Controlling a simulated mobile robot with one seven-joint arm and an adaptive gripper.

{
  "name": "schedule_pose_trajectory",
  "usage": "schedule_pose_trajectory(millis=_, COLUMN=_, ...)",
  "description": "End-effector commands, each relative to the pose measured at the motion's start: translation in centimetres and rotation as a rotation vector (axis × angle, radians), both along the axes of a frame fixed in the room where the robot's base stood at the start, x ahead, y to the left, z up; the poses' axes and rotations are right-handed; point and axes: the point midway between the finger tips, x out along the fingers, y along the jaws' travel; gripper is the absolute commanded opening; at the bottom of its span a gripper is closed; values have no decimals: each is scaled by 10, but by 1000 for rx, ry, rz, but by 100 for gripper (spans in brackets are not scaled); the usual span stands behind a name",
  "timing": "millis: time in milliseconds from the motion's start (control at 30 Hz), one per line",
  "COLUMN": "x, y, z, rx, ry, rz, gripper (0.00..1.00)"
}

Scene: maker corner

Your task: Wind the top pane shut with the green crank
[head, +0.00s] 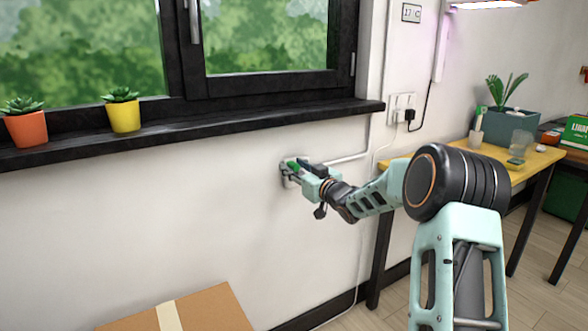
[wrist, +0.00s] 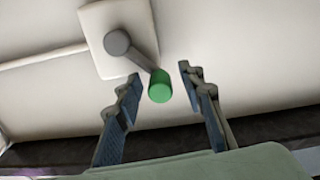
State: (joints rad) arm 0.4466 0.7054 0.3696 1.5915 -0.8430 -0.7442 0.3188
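The green crank knob (wrist: 160,86) shows in the wrist view at the end of a short grey arm. That arm runs from a round grey hub (wrist: 118,43) on a white wall plate (wrist: 95,22). My gripper (wrist: 158,78) is open, with one finger on each side of the knob and a gap to each. In the head view the green knob (head: 294,165) shows at my gripper (head: 300,172), below the black sill, and the wall plate is partly hidden behind it. The top pane is not in view; only lower window panes (head: 265,38) show.
The black window sill (head: 250,117) juts out above my gripper and carries an orange pot (head: 26,128) and a yellow pot (head: 124,117). A cardboard box (head: 205,312) stands below. A yellow-topped table (head: 540,160) with a planter stands at the right.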

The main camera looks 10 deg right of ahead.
Motion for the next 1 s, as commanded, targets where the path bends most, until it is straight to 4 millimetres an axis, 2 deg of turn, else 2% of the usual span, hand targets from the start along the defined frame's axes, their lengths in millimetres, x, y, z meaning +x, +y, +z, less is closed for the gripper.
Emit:
schedule_pose_trajectory(millis=200, x=0, y=0, z=0, rx=0, ry=0, rz=0, gripper=36)
schedule_pose_trajectory(millis=533, x=0, y=1, z=0, rx=0, ry=0, rz=1, gripper=0)
schedule_pose_trajectory(millis=1000, x=1, y=2, z=-2, rx=-3, ry=0, rz=4, gripper=0)
